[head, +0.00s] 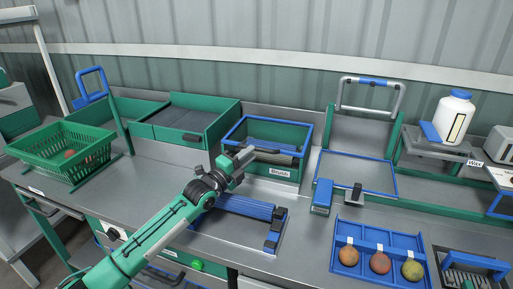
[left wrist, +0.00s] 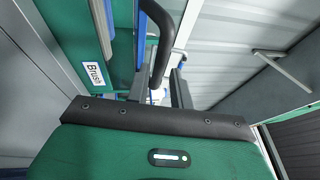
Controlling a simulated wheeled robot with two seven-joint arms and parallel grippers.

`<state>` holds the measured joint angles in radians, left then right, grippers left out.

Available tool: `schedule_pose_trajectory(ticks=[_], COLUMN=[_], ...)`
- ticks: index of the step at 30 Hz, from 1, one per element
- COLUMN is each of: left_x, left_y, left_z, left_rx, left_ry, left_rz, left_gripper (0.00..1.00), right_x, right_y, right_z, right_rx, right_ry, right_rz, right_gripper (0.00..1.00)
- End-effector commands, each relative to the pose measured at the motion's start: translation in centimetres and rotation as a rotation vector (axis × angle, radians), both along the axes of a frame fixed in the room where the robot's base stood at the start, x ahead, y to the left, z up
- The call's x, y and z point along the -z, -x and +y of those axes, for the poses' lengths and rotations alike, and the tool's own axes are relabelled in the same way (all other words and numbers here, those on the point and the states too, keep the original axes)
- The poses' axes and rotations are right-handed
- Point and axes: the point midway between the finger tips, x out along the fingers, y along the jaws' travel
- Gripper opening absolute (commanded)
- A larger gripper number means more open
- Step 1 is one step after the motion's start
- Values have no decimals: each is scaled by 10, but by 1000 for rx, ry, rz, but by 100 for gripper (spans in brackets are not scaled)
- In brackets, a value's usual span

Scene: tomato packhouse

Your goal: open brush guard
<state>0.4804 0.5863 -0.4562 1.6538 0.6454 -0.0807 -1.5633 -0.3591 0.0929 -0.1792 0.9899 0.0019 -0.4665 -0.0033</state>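The brush guard is a blue-framed clear cover (head: 237,124) on the green box labelled "Brush" (head: 280,172), and it looks closed. A dark bar handle (head: 275,150) runs along its front; a black curved handle (left wrist: 168,40) shows large in the left wrist view. My left gripper (head: 246,155) is at the left end of the bar in the head view. In the left wrist view its fingers (left wrist: 160,88) stand apart with the lower end of the black handle between them. I cannot tell whether they touch it. My right gripper is not in view.
A blue slatted piece (head: 240,207) lies below my left forearm. A green basket (head: 60,150) stands at left, and a blue tray (head: 380,238) with three round fruits at right. A blue-framed panel (head: 357,156) and white bottle (head: 453,118) are farther right.

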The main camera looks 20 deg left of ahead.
Motion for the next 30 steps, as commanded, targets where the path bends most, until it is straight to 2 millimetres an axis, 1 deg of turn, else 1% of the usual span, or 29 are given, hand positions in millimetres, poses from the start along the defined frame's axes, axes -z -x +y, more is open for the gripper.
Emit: schedule_pose_trajectory(ticks=[1, 3, 9, 14, 20, 21, 23, 24, 25, 30], left_x=[-3, -5, -7, -7, -7, -7, -7, -7, -7, -7], left_y=[-8, -17, -33, -37, -37, -37, -37, -37, -37, -37], left_z=[-4, -8, -15, -18, -18, -18, -18, -18, -18, -18], left_rx=[0, 0, 0, 1, 1, 1, 1, 0, 0, 0], left_ry=[1, 0, 0, -1, -1, -1, -1, -1, -1, -1], left_rz=[0, -1, 0, 0, 0, 0, 0, 0, 0, 0], left_gripper=[23, 23, 23, 23, 23, 21, 9, 1, 0, 0], right_x=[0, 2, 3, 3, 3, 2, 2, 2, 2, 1], right_y=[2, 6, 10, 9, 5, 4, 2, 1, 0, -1], right_z=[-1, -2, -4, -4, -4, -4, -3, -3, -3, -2], right_rx=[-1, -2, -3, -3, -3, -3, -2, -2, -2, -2], right_ry=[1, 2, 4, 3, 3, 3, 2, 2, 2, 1], right_rz=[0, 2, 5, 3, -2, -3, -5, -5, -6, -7], right_gripper=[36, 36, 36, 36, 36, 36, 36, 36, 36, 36])
